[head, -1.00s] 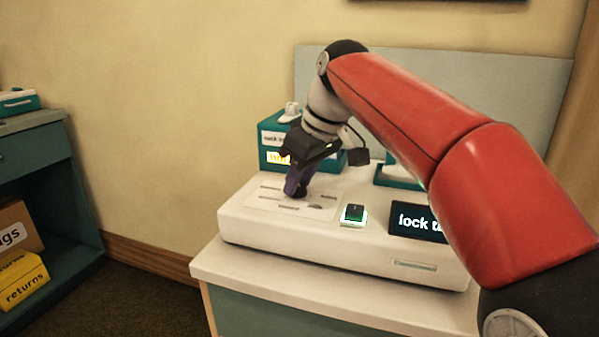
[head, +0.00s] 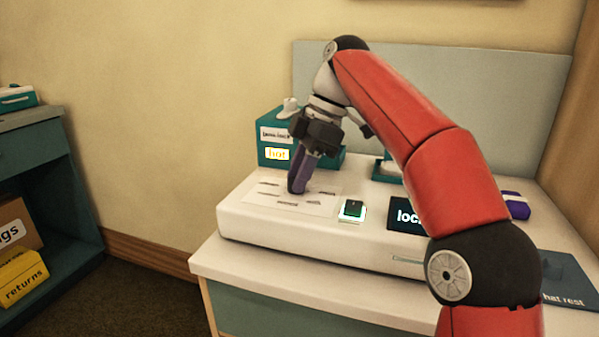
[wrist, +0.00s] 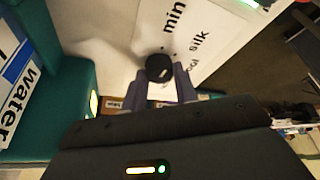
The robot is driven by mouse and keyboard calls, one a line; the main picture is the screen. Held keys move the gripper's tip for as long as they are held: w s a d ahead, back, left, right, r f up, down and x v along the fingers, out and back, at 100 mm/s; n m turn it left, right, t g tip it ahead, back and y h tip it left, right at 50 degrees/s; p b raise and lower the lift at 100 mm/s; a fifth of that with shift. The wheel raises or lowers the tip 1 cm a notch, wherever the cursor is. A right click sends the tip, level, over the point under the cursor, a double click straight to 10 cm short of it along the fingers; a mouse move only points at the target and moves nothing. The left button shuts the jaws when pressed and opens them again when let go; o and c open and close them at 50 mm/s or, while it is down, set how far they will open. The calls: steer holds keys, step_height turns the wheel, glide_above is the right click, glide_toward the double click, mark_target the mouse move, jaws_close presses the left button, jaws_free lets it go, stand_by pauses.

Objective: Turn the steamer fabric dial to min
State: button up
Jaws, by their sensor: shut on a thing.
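The fabric dial (wrist: 159,68) is a small black knob on a white label plate, seen in the wrist view with "min", "silk" and a partly hidden word around it. My gripper (wrist: 162,86) has its two purple fingers on either side of the dial, shut on it. I cannot tell which word the dial points to. In the head view my gripper (head: 297,188) reaches down onto the left part of the white steamer console (head: 330,236), and the fingers hide the dial there.
A lit green switch (head: 352,209) and a dark screen (head: 405,217) sit right of the plate. A teal box (head: 270,150) showing "hot" stands behind; in the wrist view a "water" label (wrist: 20,95) is close at left. A purple item (head: 516,206) lies at right.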

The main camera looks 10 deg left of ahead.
steer(key=shift+w+n+g+h, duration=0.1)
steer(key=shift+n+g+h, duration=0.2)
steer(key=shift+n, duration=0.8)
steer(key=o, duration=1)
